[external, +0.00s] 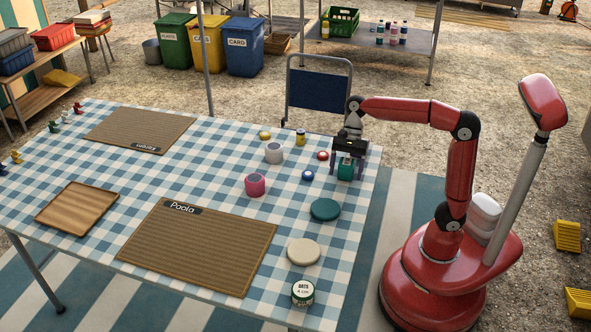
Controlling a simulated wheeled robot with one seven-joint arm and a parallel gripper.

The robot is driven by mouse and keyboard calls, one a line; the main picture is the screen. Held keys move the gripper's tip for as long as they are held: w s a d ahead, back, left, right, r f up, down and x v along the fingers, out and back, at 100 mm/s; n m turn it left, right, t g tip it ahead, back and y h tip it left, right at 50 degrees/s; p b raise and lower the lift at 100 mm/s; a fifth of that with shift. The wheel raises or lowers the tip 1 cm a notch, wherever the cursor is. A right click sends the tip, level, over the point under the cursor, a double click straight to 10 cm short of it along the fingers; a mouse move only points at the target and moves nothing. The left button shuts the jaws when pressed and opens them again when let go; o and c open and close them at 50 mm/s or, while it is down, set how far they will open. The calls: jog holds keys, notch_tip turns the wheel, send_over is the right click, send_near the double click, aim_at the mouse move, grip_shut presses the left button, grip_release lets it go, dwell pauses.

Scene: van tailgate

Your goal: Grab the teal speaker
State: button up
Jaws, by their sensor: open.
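The teal speaker (345,170) stands upright on the checked tablecloth near the table's right edge. My gripper (347,172) points down over it, with its fingers on either side of the speaker. The jaws are open. Part of the speaker is hidden behind a finger, and I cannot tell whether the fingers touch it.
A blue item (308,175) and a red item (322,155) lie just left of the speaker. A pink cup (255,185), a white mug (273,153) and a yellow jar (300,137) stand further left. A teal disc (325,209) lies in front. A folding chair (319,88) stands behind.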

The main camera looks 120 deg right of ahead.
jog(key=c, duration=1.2)
